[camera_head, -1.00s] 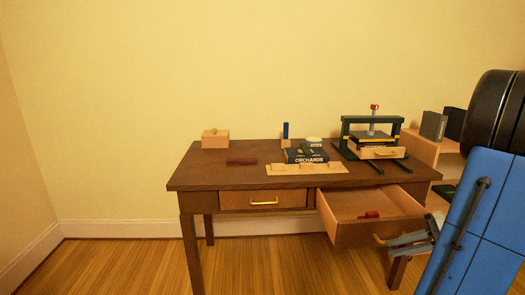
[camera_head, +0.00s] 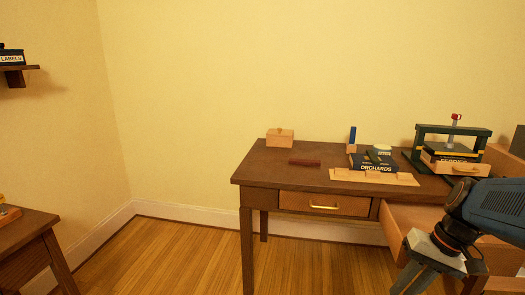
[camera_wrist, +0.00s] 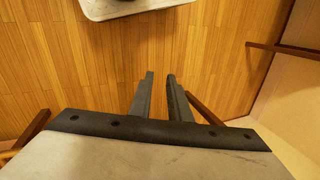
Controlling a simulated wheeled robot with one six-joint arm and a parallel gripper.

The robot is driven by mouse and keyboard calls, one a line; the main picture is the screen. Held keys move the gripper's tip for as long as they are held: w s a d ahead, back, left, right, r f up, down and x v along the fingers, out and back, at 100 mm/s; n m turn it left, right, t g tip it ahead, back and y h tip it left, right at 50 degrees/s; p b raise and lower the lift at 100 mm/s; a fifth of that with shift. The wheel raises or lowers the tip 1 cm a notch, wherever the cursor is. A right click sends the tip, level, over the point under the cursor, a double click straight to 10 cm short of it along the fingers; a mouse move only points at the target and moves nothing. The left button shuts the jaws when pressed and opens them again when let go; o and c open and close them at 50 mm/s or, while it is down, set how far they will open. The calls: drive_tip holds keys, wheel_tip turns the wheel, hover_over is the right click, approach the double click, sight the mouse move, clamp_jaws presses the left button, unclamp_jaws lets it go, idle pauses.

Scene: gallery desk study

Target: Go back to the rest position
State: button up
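My gripper (camera_head: 410,285) hangs at the lower right of the head view, fingers pointing down, in front of the pulled-out right drawer (camera_head: 402,215). In the wrist view its two dark fingers (camera_wrist: 161,75) stand a little apart over the wooden floor, with nothing between them. The drawer belongs to the brown desk (camera_head: 300,158). My arm hides much of the drawer's inside and front, so I cannot see what lies in it.
The desk bears a wooden box (camera_head: 280,137), a dark red bar (camera_head: 304,163), the Orchards book (camera_head: 376,168) and a green press (camera_head: 420,145). The left drawer (camera_head: 323,203) is shut. Another table (camera_head: 28,240) stands at far left. Floor between is clear.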

drive_tip(key=s+a+r+n+t+h, duration=0.2)
drive_tip(key=s+a+n+t+h, duration=0.1)
drive_tip(key=a, duration=0.3)
drive_tip(key=shift+s+a+r+n+t, duration=0.2)
drive_tip(key=shift+s+r+n+t, duration=0.15)
drive_tip(key=shift+s+n+t, duration=0.25)
